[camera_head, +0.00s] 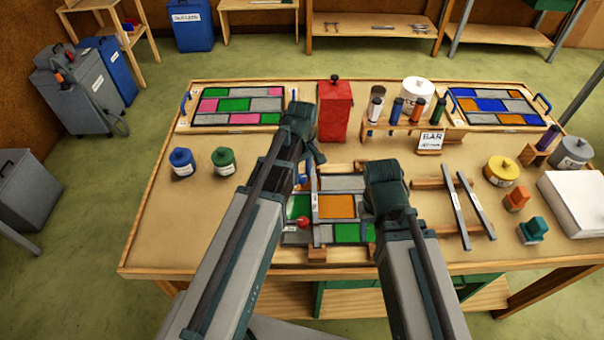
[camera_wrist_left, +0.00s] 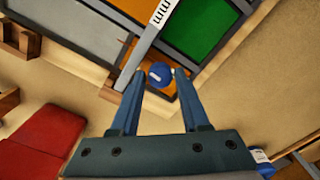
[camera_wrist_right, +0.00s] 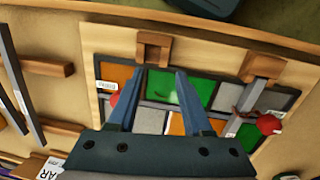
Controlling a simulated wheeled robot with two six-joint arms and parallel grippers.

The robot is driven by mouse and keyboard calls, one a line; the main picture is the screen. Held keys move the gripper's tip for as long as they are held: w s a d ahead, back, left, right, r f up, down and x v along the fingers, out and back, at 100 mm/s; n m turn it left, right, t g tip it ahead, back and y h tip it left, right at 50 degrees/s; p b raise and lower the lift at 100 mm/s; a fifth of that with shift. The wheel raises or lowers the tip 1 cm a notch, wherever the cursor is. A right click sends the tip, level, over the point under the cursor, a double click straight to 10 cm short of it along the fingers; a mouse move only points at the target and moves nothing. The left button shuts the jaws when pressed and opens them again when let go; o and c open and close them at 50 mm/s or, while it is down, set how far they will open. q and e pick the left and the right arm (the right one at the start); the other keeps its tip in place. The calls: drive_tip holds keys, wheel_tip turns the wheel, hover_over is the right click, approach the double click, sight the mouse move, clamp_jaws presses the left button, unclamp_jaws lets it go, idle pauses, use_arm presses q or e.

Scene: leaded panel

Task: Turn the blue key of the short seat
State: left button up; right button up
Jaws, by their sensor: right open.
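The blue key (camera_wrist_left: 160,74) is a round knob with a pale mark, at the edge of the leaded panel (camera_head: 345,183). My left gripper (camera_head: 304,172) is over the panel's far left part. In the left wrist view its two fingers stand apart, one on each side of the key; contact is not clear. A labelled metal bar (camera_wrist_left: 146,45) runs beside the key. The seat under the key is mostly hidden. My right gripper (camera_wrist_right: 163,72) is open and empty above the panel's near side, over a green pane (camera_wrist_right: 180,88). Red knobs (camera_wrist_right: 268,124) show at the panel's edges.
Two loose metal bars (camera_head: 467,205) lie on wooden rests to the right. A red container (camera_head: 335,112) and a bottle rack (camera_head: 412,123) stand behind. Blue (camera_head: 182,162) and green (camera_head: 223,160) jars stand on the left. The table's front left is clear.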

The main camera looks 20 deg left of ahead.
use_arm(q)
clamp_jaws()
